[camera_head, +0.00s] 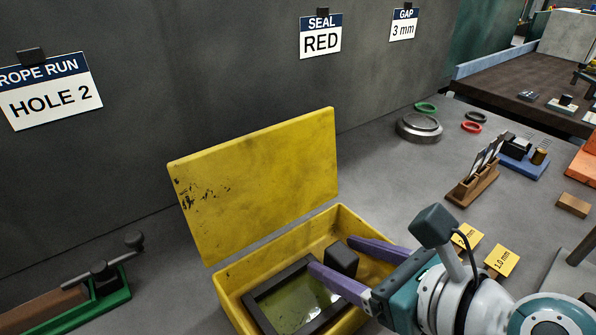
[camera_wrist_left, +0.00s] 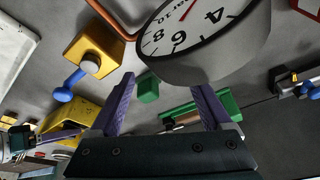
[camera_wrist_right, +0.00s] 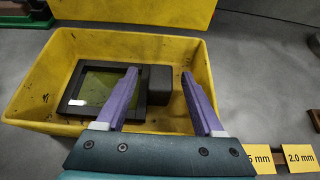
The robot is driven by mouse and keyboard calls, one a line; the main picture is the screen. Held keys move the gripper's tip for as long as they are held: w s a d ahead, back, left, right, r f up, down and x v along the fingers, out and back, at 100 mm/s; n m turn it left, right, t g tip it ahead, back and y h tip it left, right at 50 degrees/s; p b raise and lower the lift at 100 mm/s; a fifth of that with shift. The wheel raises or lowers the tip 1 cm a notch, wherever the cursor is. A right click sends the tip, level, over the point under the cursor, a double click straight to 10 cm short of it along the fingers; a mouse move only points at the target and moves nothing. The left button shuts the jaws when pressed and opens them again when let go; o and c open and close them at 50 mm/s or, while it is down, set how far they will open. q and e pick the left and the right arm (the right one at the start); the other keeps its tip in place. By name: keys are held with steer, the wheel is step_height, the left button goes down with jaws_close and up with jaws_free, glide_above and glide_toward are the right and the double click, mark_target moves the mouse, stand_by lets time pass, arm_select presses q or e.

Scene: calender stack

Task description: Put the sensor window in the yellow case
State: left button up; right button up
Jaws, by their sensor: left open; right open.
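The yellow case (camera_head: 250,170) stands open on the bench, its lid raised against the wall side. The sensor window (camera_head: 293,305), a dark frame with a greenish pane and a black block (camera_head: 341,259) beside it, lies inside the case. It also shows in the right wrist view (camera_wrist_right: 98,86), flat on the case floor toward the left. My right gripper (camera_head: 329,257) is open over the case, its fingers apart and around the black block's end without visible contact. My left gripper (camera_wrist_left: 168,92) is open and empty, away from the case, and shows only in its own wrist view.
A green tool (camera_head: 100,290) lies left of the case. Yellow thickness tags (camera_head: 502,260), a wooden gauge rack (camera_head: 474,183), a round metal part (camera_head: 419,127) and coloured rings (camera_head: 471,127) lie to the right. A large dial gauge (camera_wrist_left: 205,40) is near my left gripper.

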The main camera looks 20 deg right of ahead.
steer(key=p+v, duration=0.1)
steer(key=v, duration=0.8)
steer(key=shift+s+d+r+p, duration=0.1)
steer(key=shift+s+r+p, duration=0.05)
steer(key=shift+s+p, duration=0.25)
steer(key=shift+w, duration=0.1)
